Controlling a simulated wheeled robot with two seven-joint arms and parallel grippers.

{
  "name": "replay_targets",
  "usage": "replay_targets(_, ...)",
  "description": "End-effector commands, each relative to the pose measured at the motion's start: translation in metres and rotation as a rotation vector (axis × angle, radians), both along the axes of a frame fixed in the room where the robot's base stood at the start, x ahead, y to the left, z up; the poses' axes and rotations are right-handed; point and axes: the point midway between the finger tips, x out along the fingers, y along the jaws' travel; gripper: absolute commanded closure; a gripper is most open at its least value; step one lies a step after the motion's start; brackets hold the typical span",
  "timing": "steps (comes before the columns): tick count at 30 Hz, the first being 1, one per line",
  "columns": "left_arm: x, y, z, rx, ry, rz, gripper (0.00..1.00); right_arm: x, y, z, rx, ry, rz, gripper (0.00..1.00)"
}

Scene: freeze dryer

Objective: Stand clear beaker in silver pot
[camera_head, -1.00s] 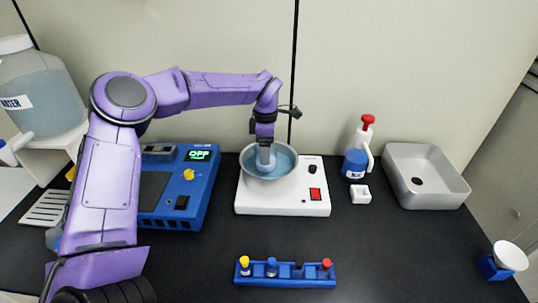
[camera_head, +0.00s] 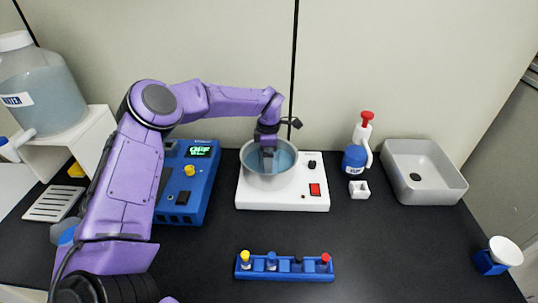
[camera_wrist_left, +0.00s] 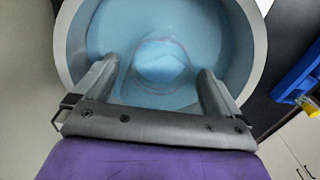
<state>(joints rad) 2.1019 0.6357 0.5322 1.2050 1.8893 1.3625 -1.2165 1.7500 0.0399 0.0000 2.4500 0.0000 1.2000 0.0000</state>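The silver pot (camera_head: 268,181) holds blue water and sits on the white hot-plate unit (camera_head: 317,178). My left gripper (camera_head: 267,163) reaches down into the pot from above. In the left wrist view the gripper (camera_wrist_left: 158,88) has its two fingers wide apart, inside the rim of the pot (camera_wrist_left: 247,45). The clear beaker (camera_wrist_left: 160,62) shows as a faint round outline in the water, ahead of and between the fingers, with gaps to both. In the head view the beaker is hard to make out behind the fingers. My right gripper is not in view.
A blue device with an OFF display (camera_head: 200,151) stands left of the hot plate. A blue tube rack (camera_head: 285,273) lies in front. A blue bottle with a red top (camera_head: 357,155) and a grey sink (camera_head: 425,172) are to the right.

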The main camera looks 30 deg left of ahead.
Motion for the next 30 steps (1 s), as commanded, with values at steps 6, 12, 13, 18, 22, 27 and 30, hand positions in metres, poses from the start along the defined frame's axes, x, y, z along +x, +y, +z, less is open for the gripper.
replay_targets(6,0.0,0.0,0.003,0.001,-0.001,0.0,0.02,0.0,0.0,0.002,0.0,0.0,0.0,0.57)
replay_targets(12,0.001,0.0,0.035,-0.001,-0.006,0.001,0.02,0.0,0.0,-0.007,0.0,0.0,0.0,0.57)
replay_targets(13,0.001,0.0,0.044,0.001,-0.007,0.0,0.02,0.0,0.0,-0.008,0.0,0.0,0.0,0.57)
replay_targets(18,0.001,0.0,0.088,0.001,-0.005,0.0,0.02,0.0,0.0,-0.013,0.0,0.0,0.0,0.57)
replay_targets(22,0.001,0.0,0.112,0.0,-0.002,0.0,0.02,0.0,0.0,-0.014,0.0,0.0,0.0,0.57)
replay_targets(27,0.0,0.0,0.123,0.001,-0.001,-0.001,0.02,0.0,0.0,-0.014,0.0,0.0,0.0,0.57)
replay_targets(30,0.0,0.0,0.124,0.0,0.0,-0.001,0.02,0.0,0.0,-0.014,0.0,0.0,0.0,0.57)
